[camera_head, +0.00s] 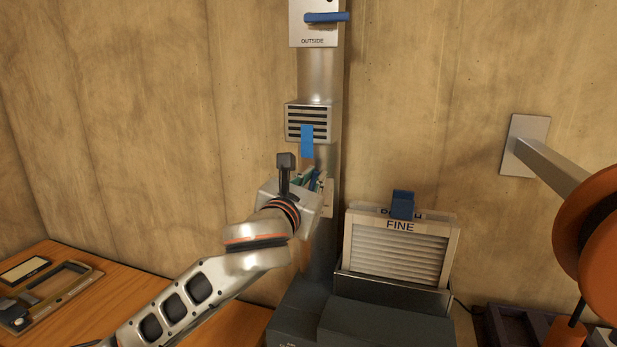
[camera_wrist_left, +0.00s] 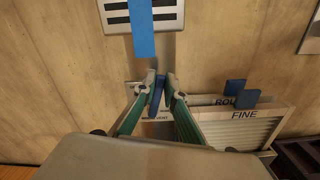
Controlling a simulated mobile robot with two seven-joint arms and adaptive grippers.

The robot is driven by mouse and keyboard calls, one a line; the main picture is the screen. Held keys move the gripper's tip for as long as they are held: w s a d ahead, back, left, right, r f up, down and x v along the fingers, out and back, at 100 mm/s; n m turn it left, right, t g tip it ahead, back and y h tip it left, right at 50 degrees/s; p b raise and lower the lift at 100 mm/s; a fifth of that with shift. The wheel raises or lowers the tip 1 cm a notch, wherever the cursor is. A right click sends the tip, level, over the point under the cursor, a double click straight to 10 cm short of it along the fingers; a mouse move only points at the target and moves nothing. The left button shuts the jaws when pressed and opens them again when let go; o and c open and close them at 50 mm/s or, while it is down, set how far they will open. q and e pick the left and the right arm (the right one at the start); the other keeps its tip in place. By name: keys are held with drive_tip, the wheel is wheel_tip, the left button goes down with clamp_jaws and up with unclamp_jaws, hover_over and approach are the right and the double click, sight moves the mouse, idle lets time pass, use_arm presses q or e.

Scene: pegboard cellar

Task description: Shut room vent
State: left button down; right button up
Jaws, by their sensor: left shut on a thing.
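A vertical metal duct (camera_head: 319,75) runs down the wall. On it is a slotted grille (camera_head: 294,121) with a blue strip (camera_head: 307,139) hanging over its front; both also show at the top of the left wrist view. Below the grille is a pale labelled plate (camera_head: 328,199), mostly hidden by my left gripper (camera_head: 318,182). In the left wrist view, my left gripper (camera_wrist_left: 161,84) is shut on a blue handle (camera_wrist_left: 156,97) in front of this plate. The plate's lettering is partly covered. My right gripper is not in view.
Higher up, an OUTSIDE plate (camera_head: 314,34) carries a blue lever (camera_head: 325,17) lying sideways. Right of the duct, filter panels, the front one marked FINE (camera_head: 400,255), stand in a dark housing (camera_head: 385,325). An orange reel (camera_head: 597,240) sticks out at right. A wooden bench (camera_head: 85,310) is at left.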

use_arm(q)
drive_tip(key=shift+s+d+f+m, duration=0.1)
drive_tip(key=shift+d+f+m, duration=0.15)
drive_tip(key=shift+m, duration=0.4)
drive_tip(key=shift+s+d+f+m, duration=0.1)
drive_tip(key=shift+d+m, duration=0.3)
drive_tip(key=shift+m, duration=0.3)
drive_tip(key=shift+s+d+f+m, duration=0.1)
drive_tip(key=shift+d+f+m, duration=0.15)
drive_tip(key=shift+m, duration=0.4)
drive_tip(key=c, duration=2.1)
unclamp_jaws()
drive_tip(key=shift+v, duration=6)
drive_tip(key=shift+r, duration=0.1)
